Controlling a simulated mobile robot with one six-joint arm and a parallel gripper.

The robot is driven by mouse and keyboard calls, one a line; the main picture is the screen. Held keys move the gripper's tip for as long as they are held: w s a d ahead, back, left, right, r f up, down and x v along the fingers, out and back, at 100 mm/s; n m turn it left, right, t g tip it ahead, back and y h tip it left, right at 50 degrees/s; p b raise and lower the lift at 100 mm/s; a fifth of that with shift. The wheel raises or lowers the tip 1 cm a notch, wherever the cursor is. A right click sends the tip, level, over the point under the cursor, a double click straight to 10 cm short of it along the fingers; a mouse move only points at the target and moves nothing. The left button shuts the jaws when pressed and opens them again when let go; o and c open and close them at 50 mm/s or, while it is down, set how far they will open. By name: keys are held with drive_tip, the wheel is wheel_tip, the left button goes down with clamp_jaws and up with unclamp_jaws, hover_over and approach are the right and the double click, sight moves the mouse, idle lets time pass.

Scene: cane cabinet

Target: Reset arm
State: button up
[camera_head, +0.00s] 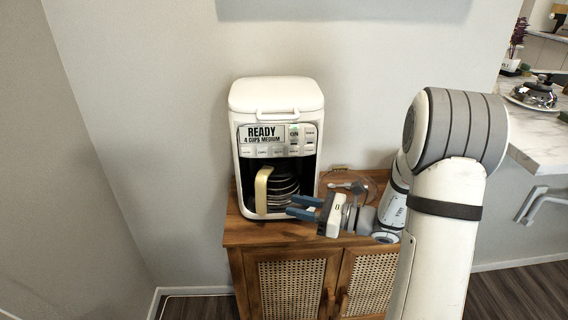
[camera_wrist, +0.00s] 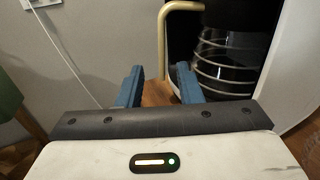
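My gripper (camera_head: 298,207) is in front of the coffee maker's lower right side in the head view, with its blue fingers pointing left. In the wrist view the two blue fingers of my gripper (camera_wrist: 158,88) stand apart with nothing between them. A white coffee maker (camera_head: 276,93) stands on the wooden cabinet, its panel reading READY. Its glass carafe (camera_head: 284,184) sits inside, with a cream handle (camera_head: 263,190). In the wrist view the carafe (camera_wrist: 228,62) is just beyond the right finger, and the handle (camera_wrist: 162,40) is beyond the gap between the fingers.
The wooden cabinet (camera_head: 240,232) has cane doors (camera_head: 292,288). My arm covers the right part of its top. A marble counter (camera_head: 547,150) with a metal item on a plate (camera_head: 535,95) is at the far right. Open floor lies at the lower right. A wall is at the left.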

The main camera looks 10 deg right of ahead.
drive_tip(key=s+a+r+n+g+h+p, duration=0.2)
drive_tip(key=s+r+n+g+h+p, duration=0.15)
drive_tip(key=s+n, duration=0.3)
drive_tip(key=s+a+r+n+g+h+p, duration=0.25)
drive_tip(key=s+n+g, duration=0.25)
drive_tip(key=s, duration=0.3)
drive_tip(key=s+d+r+n+t+h+p, duration=0.3)
drive_tip(key=s+d+r+n+h+p, duration=0.2)
drive_tip(key=d+r+n+h, duration=0.3)
drive_tip(key=s+d+n+h, duration=0.1)
drive_tip(key=n+h, duration=0.1)
drive_tip(key=n, duration=0.1)
drive_tip(key=shift+s+d+r+t, duration=0.3)
drive_tip(key=shift+r+t, duration=0.05)
drive_tip(key=shift+r, duration=0.05)
